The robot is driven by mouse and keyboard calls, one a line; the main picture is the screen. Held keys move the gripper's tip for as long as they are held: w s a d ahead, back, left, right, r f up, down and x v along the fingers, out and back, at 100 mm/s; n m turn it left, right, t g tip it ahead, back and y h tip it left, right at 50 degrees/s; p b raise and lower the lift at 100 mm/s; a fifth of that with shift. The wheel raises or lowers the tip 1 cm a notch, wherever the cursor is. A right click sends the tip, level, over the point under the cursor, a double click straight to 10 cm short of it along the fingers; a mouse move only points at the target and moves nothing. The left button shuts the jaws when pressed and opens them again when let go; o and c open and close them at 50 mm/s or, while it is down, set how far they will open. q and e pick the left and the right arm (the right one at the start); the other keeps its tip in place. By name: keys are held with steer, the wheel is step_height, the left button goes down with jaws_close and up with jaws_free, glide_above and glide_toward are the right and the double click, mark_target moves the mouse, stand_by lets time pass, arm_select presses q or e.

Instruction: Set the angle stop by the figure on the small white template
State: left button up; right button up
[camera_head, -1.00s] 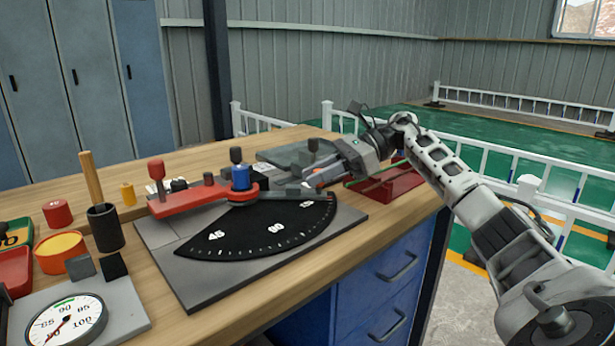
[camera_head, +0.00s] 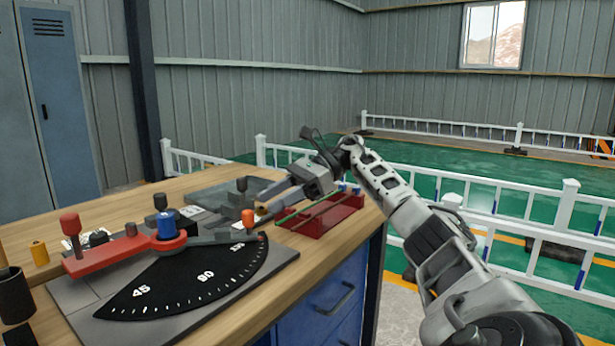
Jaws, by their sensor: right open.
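A dark grey bar runs right from the pivot, over the dial's far edge. My right gripper (camera_head: 263,198) is open and empty above the plate's far right corner, near an orange-topped piece (camera_head: 248,217). A small whitish piece (camera_head: 190,211) lies behind the pivot; I cannot read any figure on it. My left gripper is out of view.
A dark slab (camera_head: 222,190) lies at the back. A yellow cylinder (camera_head: 40,253) and a dark cup (camera_head: 14,297) are at left. White fences stand beyond the bench.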

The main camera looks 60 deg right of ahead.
steer(key=p+v, duration=0.1)
steer(key=v, duration=0.1)
steer(key=p+v, duration=0.1)
steer(key=v, duration=0.2)
steer(key=p+v, duration=0.2)
steer(key=v, duration=0.1)
steer(key=shift+w+r, duration=0.1)
steer(key=shift+r, duration=0.25)
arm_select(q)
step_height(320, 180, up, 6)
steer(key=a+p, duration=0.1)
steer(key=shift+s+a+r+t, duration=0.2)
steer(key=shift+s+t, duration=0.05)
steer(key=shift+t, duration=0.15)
arm_select(e)
steer(key=shift+s+d, duration=0.4)
steer(key=shift+d, duration=0.1)
